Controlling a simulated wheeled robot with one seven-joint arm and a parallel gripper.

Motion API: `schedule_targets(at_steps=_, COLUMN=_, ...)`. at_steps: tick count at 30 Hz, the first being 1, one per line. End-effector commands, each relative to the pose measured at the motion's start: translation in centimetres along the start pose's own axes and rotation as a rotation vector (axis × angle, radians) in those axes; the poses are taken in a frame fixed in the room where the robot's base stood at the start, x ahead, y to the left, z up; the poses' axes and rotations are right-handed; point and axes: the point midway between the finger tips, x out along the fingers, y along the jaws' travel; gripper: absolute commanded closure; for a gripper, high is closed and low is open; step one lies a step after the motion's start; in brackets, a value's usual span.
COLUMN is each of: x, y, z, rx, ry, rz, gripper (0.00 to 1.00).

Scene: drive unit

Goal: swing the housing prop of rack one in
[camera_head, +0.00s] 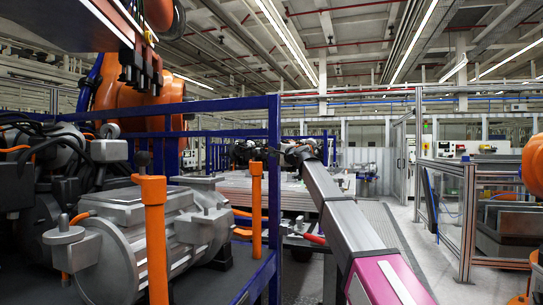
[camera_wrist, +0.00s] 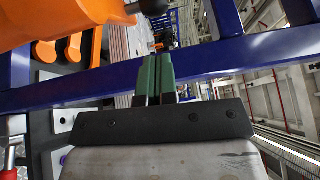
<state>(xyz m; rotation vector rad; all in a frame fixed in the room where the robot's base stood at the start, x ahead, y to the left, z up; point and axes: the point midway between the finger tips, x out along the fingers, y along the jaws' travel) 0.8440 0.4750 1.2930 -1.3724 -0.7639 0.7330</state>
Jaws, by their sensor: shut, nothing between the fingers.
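My gripper (camera_wrist: 158,78) shows in the wrist view with its two green fingers together and nothing between them. The fingers point at a blue rack beam (camera_wrist: 215,62). An orange part (camera_wrist: 62,18) with a black knob (camera_wrist: 153,7) is at the upper left, apart from the fingertips. In the head view the blue rack (camera_head: 273,190) holds a grey housing (camera_head: 135,245). Two upright orange props stand there, a near one (camera_head: 154,235) and a farther one (camera_head: 256,205). My arm reaches in from the lower right, its end beside the rack's corner post. I cannot tell which prop is nearest the fingers.
An orange robot arm (camera_head: 120,105) hangs over the rack at the left. A fenced cell (camera_head: 468,215) stands at the right. The grey floor (camera_head: 430,235) between is open. A pale pallet-like stack (camera_head: 290,190) lies behind the rack.

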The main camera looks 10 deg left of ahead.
Motion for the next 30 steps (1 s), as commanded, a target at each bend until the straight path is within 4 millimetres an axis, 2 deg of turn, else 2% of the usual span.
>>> schedule_targets(at_steps=15, x=8.1, y=-0.1, z=-0.1, rx=-0.001, ry=0.000, rz=0.000, gripper=1.00)
schedule_targets(at_steps=19, x=8.9, y=0.0, z=-0.1, rx=-0.001, ry=0.000, rz=0.001, gripper=1.00)
schedule_targets(at_steps=30, x=9.2, y=0.0, z=0.2, rx=-0.001, ry=0.000, rz=0.001, gripper=1.00)
